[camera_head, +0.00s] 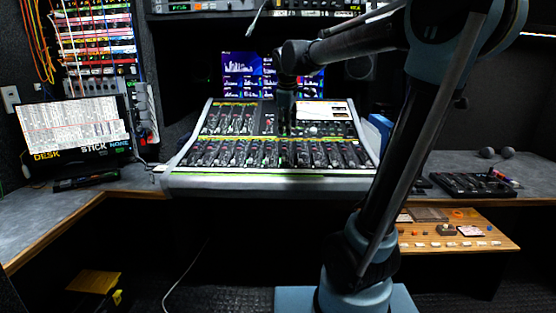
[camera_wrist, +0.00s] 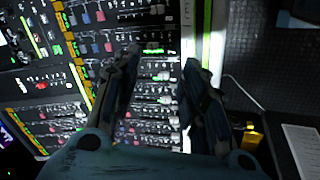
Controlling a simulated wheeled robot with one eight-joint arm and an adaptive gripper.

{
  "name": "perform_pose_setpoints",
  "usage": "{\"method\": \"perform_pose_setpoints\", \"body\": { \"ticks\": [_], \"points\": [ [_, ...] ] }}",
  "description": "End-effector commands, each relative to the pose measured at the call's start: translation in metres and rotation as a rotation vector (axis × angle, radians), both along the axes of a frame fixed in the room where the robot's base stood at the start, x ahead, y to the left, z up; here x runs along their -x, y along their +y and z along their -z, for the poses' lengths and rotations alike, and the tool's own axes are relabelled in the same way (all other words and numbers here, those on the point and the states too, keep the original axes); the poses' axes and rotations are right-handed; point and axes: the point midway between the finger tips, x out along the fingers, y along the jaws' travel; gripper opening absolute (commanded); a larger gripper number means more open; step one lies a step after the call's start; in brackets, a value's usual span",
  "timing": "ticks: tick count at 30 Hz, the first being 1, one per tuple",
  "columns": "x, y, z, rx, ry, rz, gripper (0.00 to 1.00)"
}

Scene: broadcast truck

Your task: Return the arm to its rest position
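My arm (camera_head: 385,170) rises from its blue base at the lower right, bends at the top right and reaches left over the mixing console. My gripper (camera_head: 286,122) points down above the console (camera_head: 190,181) and is small and dark in the head view. In the wrist view, the two dark fingers of my gripper (camera_wrist: 161,62) stand apart, with console faders and a white edge showing between them. Nothing is held between them. Whether the fingertips touch the console is not clear.
Screens (camera_head: 243,70) stand behind the console. A laptop-like display (camera_head: 74,124) sits on the left desk. A small black panel (camera_head: 470,185) lies on the right desk above a wooden shelf (camera_head: 465,243) with small items. A yellow stool-like object (camera_head: 93,282) and a cable are on the floor.

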Motion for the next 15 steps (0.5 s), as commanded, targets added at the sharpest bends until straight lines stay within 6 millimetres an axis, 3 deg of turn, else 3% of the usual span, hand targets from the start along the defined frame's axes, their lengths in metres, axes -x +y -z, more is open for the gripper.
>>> {"method": "perform_pose_setpoints", "body": {
  "ticks": [6,15],
  "points": [
    [0.063,-0.056,0.039,-0.073,0.029,0.233,0.4],
    [0.151,-0.111,0.104,-0.174,0.064,0.56,0.4]
  ]
}}
